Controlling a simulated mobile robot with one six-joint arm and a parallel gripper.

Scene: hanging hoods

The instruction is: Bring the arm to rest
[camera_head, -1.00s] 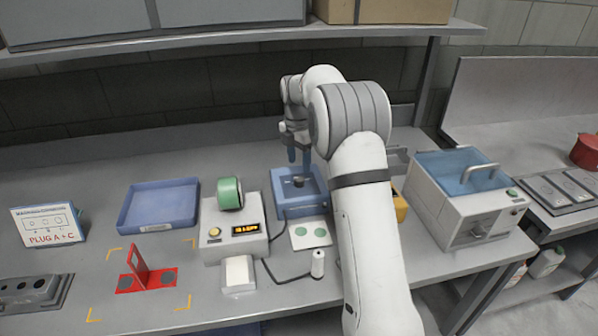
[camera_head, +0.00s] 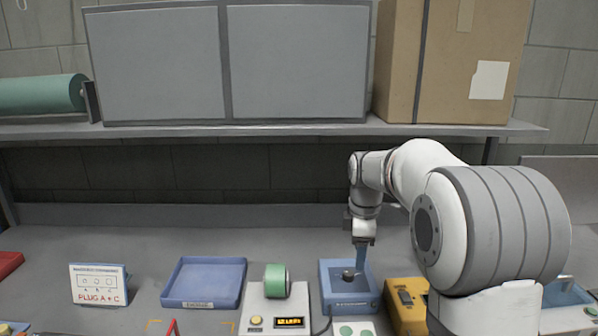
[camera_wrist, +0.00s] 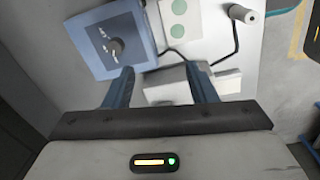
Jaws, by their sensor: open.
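My arm reaches out over the bench from the right, bent down at the wrist. My gripper (camera_head: 361,262) points down above the blue square box (camera_head: 349,297), by the dark knob on its top. In the wrist view, my gripper (camera_wrist: 160,70) is open, its two blue fingers apart with nothing held. There the blue box (camera_wrist: 93,62) with its dark knob lies ahead of the left finger, and a white block (camera_wrist: 168,88) shows behind the gap. The height above the bench is hard to judge.
A yellow box (camera_head: 403,303) stands close to the right. A white device (camera_head: 256,308) with a green roll (camera_head: 276,280) and a blue tray (camera_head: 204,282) lie left. A sign (camera_head: 98,285) stands farther left. A shelf (camera_head: 250,131) with cabinets and a carton (camera_head: 450,60) overhangs behind.

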